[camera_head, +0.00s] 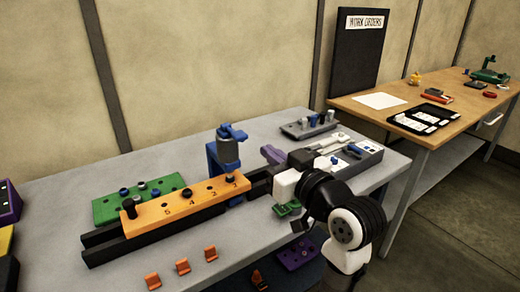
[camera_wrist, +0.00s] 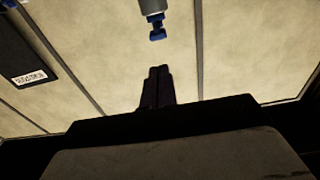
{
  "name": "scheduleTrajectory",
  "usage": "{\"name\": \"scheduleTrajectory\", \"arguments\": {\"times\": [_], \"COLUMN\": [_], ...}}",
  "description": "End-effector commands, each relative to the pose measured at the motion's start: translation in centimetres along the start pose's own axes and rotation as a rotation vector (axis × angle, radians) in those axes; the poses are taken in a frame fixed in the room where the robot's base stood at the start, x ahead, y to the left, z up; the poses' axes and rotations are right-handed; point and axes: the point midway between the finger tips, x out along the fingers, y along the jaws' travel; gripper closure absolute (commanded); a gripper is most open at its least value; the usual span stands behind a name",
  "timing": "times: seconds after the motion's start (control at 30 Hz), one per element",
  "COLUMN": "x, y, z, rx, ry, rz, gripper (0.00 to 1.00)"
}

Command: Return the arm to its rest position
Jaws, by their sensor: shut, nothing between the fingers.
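My arm, in white and black links, reaches over the right part of the grey workbench (camera_head: 75,218) in the head view. My gripper (camera_head: 270,154) has dark purple fingers and points left, toward the back wall. In the wrist view my gripper (camera_wrist: 158,70) shows its two fingers side by side and shut, with nothing between them.
An orange numbered bar (camera_head: 180,207) lies on black rails, in front of a green block (camera_head: 107,210). A grey parts tray (camera_head: 366,163) lies close behind my arm. Several orange clips lie along the front. A wooden table (camera_head: 455,100) stands at the right.

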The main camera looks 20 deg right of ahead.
Motion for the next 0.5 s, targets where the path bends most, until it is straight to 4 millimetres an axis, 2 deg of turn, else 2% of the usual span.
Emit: {"name": "scheduleTrajectory", "arguments": {"times": [0.17, 0.5], "x": [-1.37, -1.51], "y": [0.0, -0.02], "z": [0.1, 0.03], "rx": [0.0, 0.0], "ry": [0.0, 0.001], "rz": [0.0, 0.0], "gripper": [1.0, 1.0]}}
